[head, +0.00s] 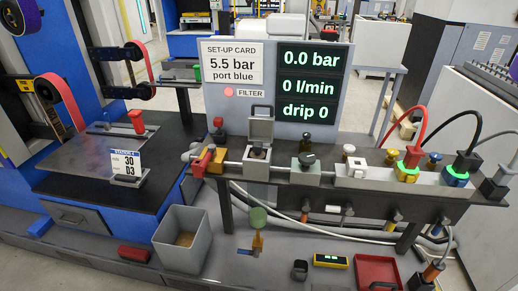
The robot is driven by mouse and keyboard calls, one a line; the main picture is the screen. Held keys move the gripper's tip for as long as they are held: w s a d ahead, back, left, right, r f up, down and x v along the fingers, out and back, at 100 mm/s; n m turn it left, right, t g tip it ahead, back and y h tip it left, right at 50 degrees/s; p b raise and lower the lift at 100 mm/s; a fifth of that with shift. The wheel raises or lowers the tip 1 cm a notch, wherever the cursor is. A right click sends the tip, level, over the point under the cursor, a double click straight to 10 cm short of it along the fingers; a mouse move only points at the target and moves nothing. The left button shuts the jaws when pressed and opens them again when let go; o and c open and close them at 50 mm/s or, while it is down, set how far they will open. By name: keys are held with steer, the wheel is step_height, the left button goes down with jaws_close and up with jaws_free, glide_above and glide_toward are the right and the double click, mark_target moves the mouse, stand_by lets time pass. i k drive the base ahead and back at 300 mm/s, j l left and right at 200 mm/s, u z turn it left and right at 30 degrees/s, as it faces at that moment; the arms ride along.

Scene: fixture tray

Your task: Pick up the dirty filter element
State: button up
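A small grey filter housing (257,169) sits on the pipe line of the bench, left of centre in the head view. Its square lid (262,127) stands raised behind it. A dark, brownish piece, which looks like the dirty filter element (258,153), shows in the housing's open top. Only its upper face is visible; the rest is hidden by the housing walls. My gripper is not in view, and nothing is seen touching the housing or the element.
A red lamp (229,92) marks FILTER on the panel, whose display (309,84) reads 0.0 bar, 0 l/min, drip 0. A red-handled valve (203,162) is close left of the housing. Below stand a grey bin (169,248) with brownish contents and a red tray (378,260).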

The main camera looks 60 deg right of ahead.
mark_target(257, 153)
steer(key=i+l, duration=0.1)
steer(key=i, duration=0.25)
steer(key=i+l, duration=0.1)
steer(key=i, duration=0.25)
steer(key=i+z, duration=0.7)
steer(key=i+j+z, duration=0.1)
steer(key=z, duration=1.35)
steer(key=i+j, duration=0.05)
